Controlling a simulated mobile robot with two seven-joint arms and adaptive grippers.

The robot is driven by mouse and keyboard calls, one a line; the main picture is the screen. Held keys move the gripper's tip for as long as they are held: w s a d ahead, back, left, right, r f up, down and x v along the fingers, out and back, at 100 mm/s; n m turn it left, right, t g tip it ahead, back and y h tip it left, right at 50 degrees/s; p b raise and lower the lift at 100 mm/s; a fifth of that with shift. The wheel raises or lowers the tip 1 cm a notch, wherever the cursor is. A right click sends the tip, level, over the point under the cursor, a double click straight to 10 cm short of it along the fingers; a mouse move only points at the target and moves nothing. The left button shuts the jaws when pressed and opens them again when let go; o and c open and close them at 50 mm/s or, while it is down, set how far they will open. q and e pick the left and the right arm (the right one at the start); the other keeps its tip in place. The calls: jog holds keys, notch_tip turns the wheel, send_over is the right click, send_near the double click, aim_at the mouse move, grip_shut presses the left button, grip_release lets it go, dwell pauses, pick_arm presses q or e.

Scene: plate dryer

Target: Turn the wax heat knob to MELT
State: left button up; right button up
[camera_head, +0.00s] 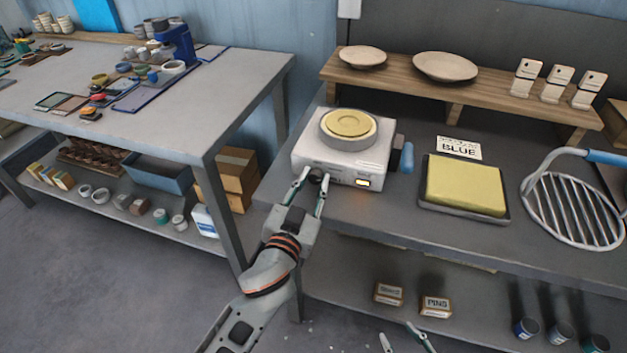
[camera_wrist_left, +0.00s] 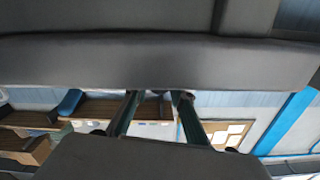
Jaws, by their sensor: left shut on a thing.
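The white wax heater (camera_head: 305,150) stands at the front left of the right-hand bench, with a round pot of yellow wax (camera_head: 348,123) on top. A small display (camera_head: 362,182) glows orange on its front. The dark heat knob (camera_head: 316,174) is at the left of the front face. My left gripper (camera_head: 312,172) has its fingers on either side of the knob and is shut on it. The knob's pointer and the MELT mark are too small to read. The wrist view shows the left fingers (camera_wrist_left: 157,100). My right gripper (camera_head: 402,333) shows only parted fingertips at the bottom edge.
A blue-handled tool (camera_head: 407,157) lies right of the heater. Beyond it are a yellow slab in a dark tray (camera_head: 432,206), a BLUE card (camera_head: 458,147) and a wire rack (camera_head: 570,210). A wooden shelf (camera_head: 400,78) stands behind. A gap separates the left table (camera_head: 220,110).

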dwell(0.3)
pick_arm(q)
jog(key=o, duration=0.8)
jog(key=v, duration=1.2)
jog(key=shift+r, duration=0.1)
